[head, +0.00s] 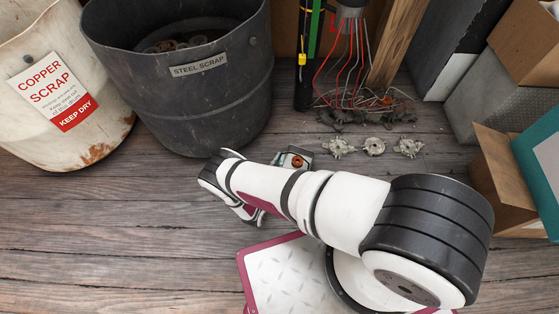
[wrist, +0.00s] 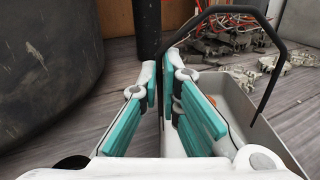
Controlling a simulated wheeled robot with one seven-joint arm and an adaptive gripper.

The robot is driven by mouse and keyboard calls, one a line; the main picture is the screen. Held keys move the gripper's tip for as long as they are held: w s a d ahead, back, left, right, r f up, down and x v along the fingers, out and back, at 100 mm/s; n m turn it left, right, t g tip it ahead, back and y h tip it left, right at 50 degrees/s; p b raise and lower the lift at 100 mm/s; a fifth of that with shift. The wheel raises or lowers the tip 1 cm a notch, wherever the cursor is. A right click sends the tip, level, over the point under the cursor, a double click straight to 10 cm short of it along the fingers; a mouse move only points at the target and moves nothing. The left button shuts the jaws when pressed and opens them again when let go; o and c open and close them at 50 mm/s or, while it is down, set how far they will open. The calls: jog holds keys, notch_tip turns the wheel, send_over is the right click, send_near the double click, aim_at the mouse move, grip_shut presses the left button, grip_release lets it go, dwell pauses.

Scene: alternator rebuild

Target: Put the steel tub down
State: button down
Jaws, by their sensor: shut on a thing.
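The steel tub (wrist: 235,83) is a grey open box with a black arched handle (wrist: 281,42), on the right in the wrist view. In the head view only a bit of the tub (head: 302,153) shows behind my arm, with a round copper-coloured thing (head: 297,161) in it. The gripper is mostly hidden by my arm in the head view. The tub is low and close to the floorboards; I cannot tell whether its base touches them.
The dark steel scrap bin (head: 180,105) stands left of the tub, with the white copper scrap bin (head: 60,85) beyond. Wires (head: 360,65) and several metal castings (head: 374,146) lie behind. Cardboard boxes (head: 525,45) stand right. Floor (head: 110,220) at front left is clear.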

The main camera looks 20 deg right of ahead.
jog(key=shift+r, duration=0.1)
jog(key=c, duration=1.8)
grip_release()
